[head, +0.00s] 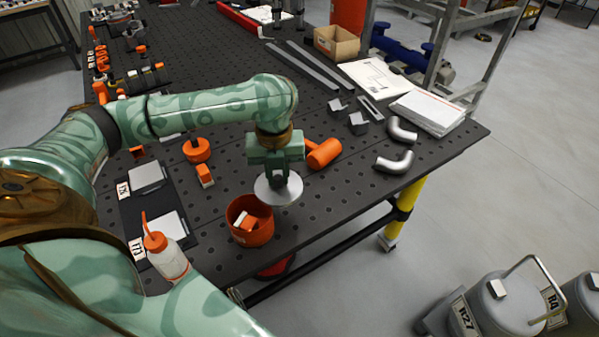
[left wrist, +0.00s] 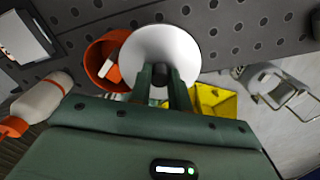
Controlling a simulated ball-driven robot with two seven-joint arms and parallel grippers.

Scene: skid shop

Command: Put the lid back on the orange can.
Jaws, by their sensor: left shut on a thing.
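The orange can (head: 261,237) stands open near the front edge of the perforated table, with an orange and white item (head: 246,222) inside. My left gripper (head: 279,178) is shut on the knob of the round whitish lid (head: 285,191). It holds the lid above the table, just right of and higher than the can. In the left wrist view the lid (left wrist: 146,50) hangs beyond the fingers (left wrist: 160,79) and covers part of the orange can (left wrist: 97,66). My right gripper is not in view.
A white bottle with an orange cap (head: 166,256) stands left of the can. An orange cylinder (head: 324,153) lies behind the lid. Steel elbows (head: 396,161) lie farther right. The table's front edge is close to the can.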

